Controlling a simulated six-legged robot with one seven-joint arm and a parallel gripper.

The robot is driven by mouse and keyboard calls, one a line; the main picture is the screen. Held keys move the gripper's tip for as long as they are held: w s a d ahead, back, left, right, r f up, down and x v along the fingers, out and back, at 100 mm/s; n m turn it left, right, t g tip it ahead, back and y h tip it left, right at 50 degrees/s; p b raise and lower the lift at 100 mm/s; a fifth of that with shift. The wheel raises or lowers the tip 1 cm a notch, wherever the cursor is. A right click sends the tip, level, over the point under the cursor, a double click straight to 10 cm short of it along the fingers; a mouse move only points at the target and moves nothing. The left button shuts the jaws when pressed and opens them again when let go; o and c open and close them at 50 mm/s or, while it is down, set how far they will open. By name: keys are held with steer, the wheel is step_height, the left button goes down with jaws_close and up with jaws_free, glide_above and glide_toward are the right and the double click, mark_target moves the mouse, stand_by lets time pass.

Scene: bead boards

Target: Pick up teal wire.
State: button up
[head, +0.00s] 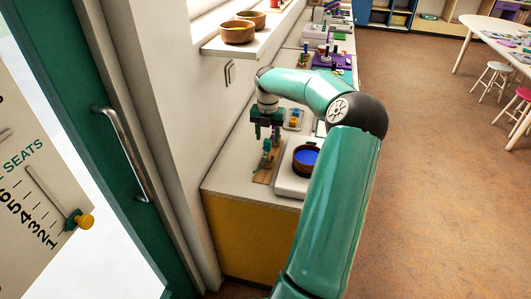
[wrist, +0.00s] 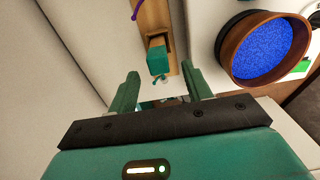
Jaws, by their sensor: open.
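A wooden bead board (wrist: 152,18) lies on the counter. It also shows in the head view (head: 262,176), below my gripper (head: 266,132). A teal block (wrist: 157,60) stands on the board, seen between my fingers in the wrist view. A thin teal piece (wrist: 158,78), which looks like the teal wire, curls just below the block; its full shape is too small to tell. My gripper (wrist: 160,72) is open, one finger on either side of this spot, with nothing visibly held.
A round wooden bowl of blue beads (wrist: 262,48) stands close on the right; it also shows in the head view (head: 305,158). A purple wire (wrist: 136,9) arches at the board's far end. The wall (head: 170,120) is close on the left.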

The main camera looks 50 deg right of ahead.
mark_target(267, 141)
step_height(267, 141, down, 5)
steer(key=shift+d+r, duration=0.1)
steer(key=shift+w+f, duration=0.15)
steer(key=shift+f, duration=0.15)
steer(key=c, duration=1.1)
